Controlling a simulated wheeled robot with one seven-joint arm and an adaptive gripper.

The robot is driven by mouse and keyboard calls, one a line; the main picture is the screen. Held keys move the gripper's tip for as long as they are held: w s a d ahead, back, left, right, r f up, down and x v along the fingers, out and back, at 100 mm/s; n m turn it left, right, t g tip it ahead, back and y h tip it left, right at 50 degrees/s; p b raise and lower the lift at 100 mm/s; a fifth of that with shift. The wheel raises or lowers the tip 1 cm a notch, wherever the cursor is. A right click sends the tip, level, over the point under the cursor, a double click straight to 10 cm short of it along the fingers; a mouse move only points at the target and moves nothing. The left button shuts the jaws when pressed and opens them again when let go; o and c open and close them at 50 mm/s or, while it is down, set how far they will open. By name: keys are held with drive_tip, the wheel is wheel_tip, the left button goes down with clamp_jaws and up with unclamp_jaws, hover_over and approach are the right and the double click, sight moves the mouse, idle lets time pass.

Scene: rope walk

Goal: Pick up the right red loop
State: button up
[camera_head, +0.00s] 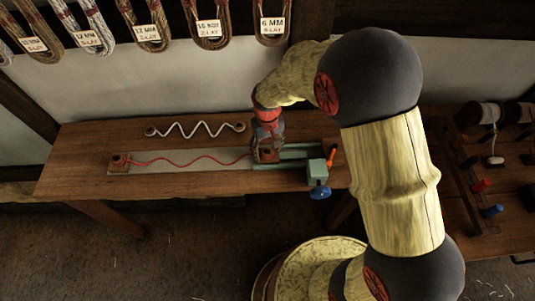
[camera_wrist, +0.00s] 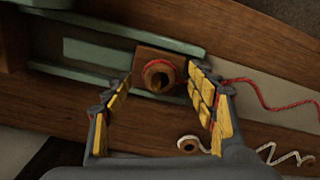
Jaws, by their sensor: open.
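The right red loop (camera_wrist: 150,65) sits around a wooden peg (camera_wrist: 158,78) on a square wooden block in the wrist view. My gripper (camera_wrist: 163,82) is open, with one yellow-padded finger on each side of the peg. In that view the fingers appear apart from the loop, but the height gap is hard to tell. In the head view my gripper (camera_head: 266,150) is over the right end of the red rope (camera_head: 190,159) and hides the right loop. The rope runs wavy to the left red loop (camera_head: 119,158) on another wooden block.
A green slide frame (camera_head: 290,165) with a grey-green block (camera_head: 317,172), orange handle (camera_head: 332,157) and blue knob (camera_head: 320,193) stands right of my gripper. A white zigzag rope (camera_head: 195,129) lies behind on the wooden bench (camera_head: 75,182). Labelled rope coils hang above.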

drive_tip(key=c, duration=0.3)
drive_tip(key=c, duration=0.7)
drive_tip(key=shift+o, duration=0.2)
drive_tip(key=shift+r, duration=0.1)
wheel_tip(320, 180, up, 10)
drive_tip(key=p, duration=0.3)
